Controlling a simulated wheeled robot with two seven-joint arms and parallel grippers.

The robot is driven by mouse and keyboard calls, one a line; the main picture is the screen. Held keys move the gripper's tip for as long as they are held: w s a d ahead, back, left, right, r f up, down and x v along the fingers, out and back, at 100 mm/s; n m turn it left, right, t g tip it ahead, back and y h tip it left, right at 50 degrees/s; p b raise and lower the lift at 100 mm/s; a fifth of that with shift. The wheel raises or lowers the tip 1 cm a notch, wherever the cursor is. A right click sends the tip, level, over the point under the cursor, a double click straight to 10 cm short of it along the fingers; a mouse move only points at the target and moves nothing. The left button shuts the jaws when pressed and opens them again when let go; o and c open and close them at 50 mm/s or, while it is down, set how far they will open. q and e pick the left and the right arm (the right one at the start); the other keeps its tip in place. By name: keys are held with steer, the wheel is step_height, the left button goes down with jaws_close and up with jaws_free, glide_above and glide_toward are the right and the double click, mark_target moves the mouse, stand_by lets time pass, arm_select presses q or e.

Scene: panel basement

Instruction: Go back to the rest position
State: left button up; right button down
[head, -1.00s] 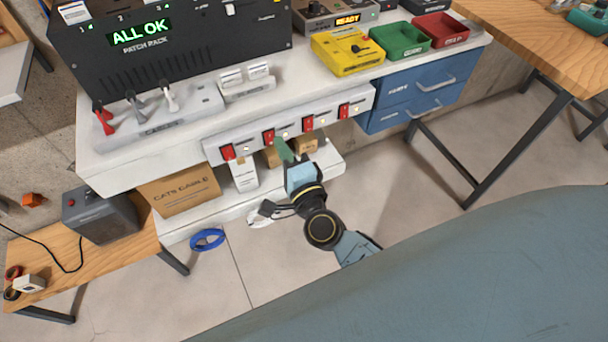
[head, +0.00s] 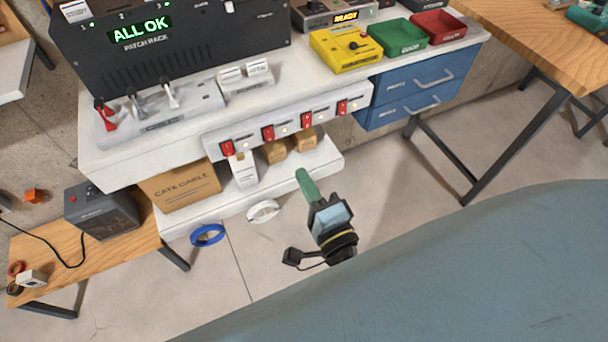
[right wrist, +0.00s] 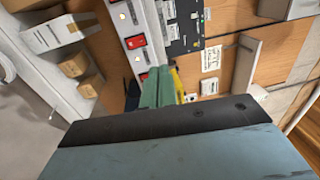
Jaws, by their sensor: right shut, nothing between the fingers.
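My right gripper (head: 303,176) is in the middle of the head view, in front of the white bench and over the floor. Its green fingers are shut with nothing between them, and they point up and left. The right wrist view also shows the shut green fingers (right wrist: 157,80), with the switch strip beyond them. The gripper is apart from the bench and its switches. My left gripper is not in view.
A strip with several red switches (head: 268,132) runs along the bench front. The patch rack (head: 180,50) reads ALL OK. Blue drawers (head: 415,90) hang at the right. A low shelf holds boxes (head: 180,187).

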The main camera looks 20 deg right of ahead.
steer(key=s+f+n+g+y, duration=0.1)
steer(key=s+f+n+g, duration=0.2)
steer(key=f, duration=0.7)
steer(key=s+d+f+n+g+y, duration=0.1)
steer(key=s+f+n+g, duration=0.15)
steer(key=f+n, duration=0.55)
steer(key=s+f+n+g, duration=0.2)
steer(key=f+g, duration=0.1)
steer(key=f, duration=1)
steer(key=s+d+f+n+g+h, duration=0.1)
steer(key=s+d+f+n+g, duration=0.2)
steer(key=s+f, duration=0.5)
steer(key=s+d+f+n+g+h, duration=0.1)
steer(key=s+d+f+n+g, duration=0.3)
steer(key=s, duration=1)
step_height(320, 180, down, 4)
steer(key=d+g, duration=0.1)
steer(key=g, duration=0.1)
steer(key=shift+s+d+r+g, duration=0.15)
steer(key=shift+s+d+g, duration=0.2)
steer(key=shift+s+d, duration=0.05)
